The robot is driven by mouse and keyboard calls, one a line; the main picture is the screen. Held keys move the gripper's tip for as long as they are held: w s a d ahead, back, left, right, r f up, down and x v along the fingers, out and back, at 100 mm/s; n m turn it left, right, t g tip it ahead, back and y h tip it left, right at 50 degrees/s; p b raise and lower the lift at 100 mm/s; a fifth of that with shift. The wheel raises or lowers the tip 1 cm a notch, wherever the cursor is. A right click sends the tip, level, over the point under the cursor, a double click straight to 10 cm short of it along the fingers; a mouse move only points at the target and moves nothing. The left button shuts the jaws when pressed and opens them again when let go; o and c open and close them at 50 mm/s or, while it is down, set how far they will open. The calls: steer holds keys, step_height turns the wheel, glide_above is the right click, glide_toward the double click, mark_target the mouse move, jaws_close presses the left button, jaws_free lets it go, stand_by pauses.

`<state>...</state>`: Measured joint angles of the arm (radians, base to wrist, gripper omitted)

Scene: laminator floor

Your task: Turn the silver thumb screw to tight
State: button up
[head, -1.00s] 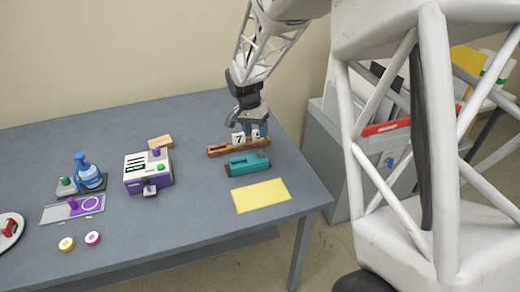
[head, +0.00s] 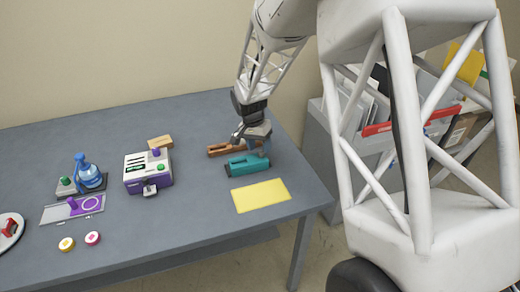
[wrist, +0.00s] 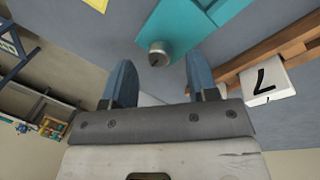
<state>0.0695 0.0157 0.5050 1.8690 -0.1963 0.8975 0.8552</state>
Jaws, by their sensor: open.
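The silver thumb screw (wrist: 159,54) is a short round knob on the end of a teal block (wrist: 185,25) in the wrist view. The teal block also shows in the head view (head: 240,168), near the table's right end, where my gripper covers the screw. My gripper (wrist: 160,72) is open. Its two blue fingers point toward the screw, one on each side of it in the picture, with no contact visible. In the head view my gripper (head: 259,143) is at the right end of the teal block.
A wooden rack (head: 222,149) lies just behind the teal block; a white number tile (wrist: 265,84) on it is close to my right finger in the wrist view. A yellow sheet (head: 260,195) lies in front. A purple-and-white machine (head: 148,172) stands to the left.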

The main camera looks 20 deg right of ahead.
steer(key=shift+s+d+f, duration=0.15)
steer(key=shift+f, duration=0.65)
steer(key=c, duration=0.9)
steer(key=shift+n, duration=0.6)
steer(key=shift+c, duration=0.2)
